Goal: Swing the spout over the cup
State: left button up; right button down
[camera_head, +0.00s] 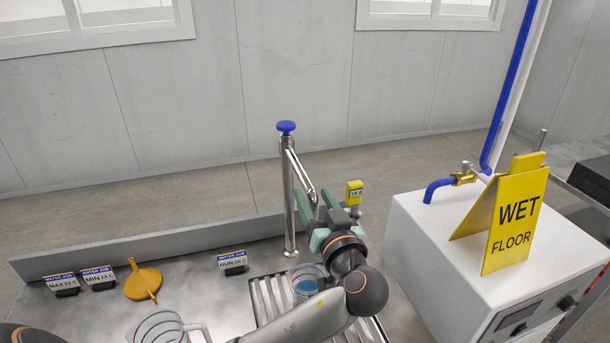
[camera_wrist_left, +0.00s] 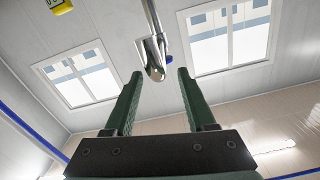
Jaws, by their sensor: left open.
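The tap's upright metal column (camera_head: 288,205) has a blue knob on top, and its spout (camera_head: 304,176) slopes down to the right toward my left gripper. My left gripper (camera_head: 314,200) is open, its green fingers raised near the spout's lower end. In the left wrist view the spout tip (camera_wrist_left: 155,65) shows between and beyond the fingertips (camera_wrist_left: 160,74); I cannot tell whether they touch. A clear cup (camera_head: 305,284) with blue liquid stands on the ribbed drainer, partly hidden by my arm. My right gripper is not in view.
A measuring jug (camera_head: 168,328), an orange funnel (camera_head: 143,283) and small label signs (camera_head: 232,262) are on the metal bench. A yellow display (camera_head: 354,192) stands behind my gripper. A white cabinet (camera_head: 412,225) with a yellow wet-floor sign (camera_head: 515,222) is at right.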

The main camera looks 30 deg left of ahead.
aim_at(305, 177)
pick_arm(q)
jog(key=p+x, duration=0.1)
jog(key=x, duration=0.5)
jog(key=shift+w+a, duration=0.25)
jog(key=shift+w, duration=0.05)
grip_shut()
jog(key=shift+f, duration=0.1)
dwell(1.0)
